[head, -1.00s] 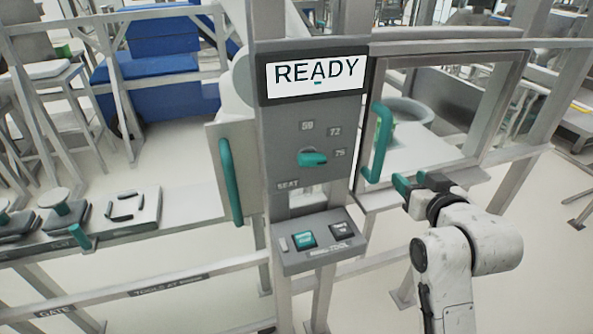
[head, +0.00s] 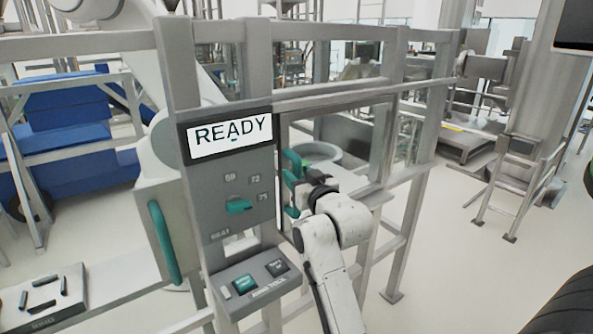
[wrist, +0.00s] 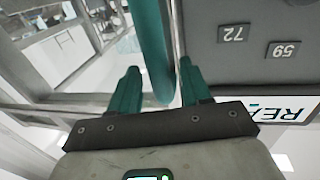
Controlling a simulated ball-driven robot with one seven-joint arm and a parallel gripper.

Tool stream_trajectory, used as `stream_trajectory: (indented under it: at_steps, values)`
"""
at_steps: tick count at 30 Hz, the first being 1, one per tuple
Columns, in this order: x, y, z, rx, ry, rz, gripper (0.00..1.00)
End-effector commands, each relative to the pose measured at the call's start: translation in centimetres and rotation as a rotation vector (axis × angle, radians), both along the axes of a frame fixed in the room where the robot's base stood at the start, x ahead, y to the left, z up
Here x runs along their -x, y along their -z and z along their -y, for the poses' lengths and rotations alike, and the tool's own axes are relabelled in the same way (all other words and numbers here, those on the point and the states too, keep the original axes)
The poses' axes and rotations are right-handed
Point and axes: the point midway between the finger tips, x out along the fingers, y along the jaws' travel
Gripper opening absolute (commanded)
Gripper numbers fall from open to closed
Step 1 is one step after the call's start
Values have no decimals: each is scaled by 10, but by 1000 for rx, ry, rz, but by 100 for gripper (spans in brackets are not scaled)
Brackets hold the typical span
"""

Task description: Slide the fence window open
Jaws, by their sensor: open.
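The fence window (head: 388,130) is a grey framed pane to the right of the grey control panel. Its upright teal handle (head: 291,158) is at the window's left side, close to the panel. My gripper (head: 297,181) is at the handle, and my wrist hides part of it in the head view. In the wrist view the handle (wrist: 152,45) runs down between the two teal fingers of my gripper (wrist: 160,85). The fingers are apart, with a gap on the left and a narrower one on the right. The handle's lower end is near the gripper's base.
Another teal handle (head: 163,243) is on a door left of the panel. Fence posts and rails surround the window.

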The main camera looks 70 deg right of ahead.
Motion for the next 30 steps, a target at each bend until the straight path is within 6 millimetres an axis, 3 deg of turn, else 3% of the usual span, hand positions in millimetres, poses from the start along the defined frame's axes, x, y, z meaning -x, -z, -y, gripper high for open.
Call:
stream_trajectory:
  at_steps: [14,30]
  values:
    - [-11,0,10,0,-1,0,48]
    - [-11,0,9,0,-1,0,0]
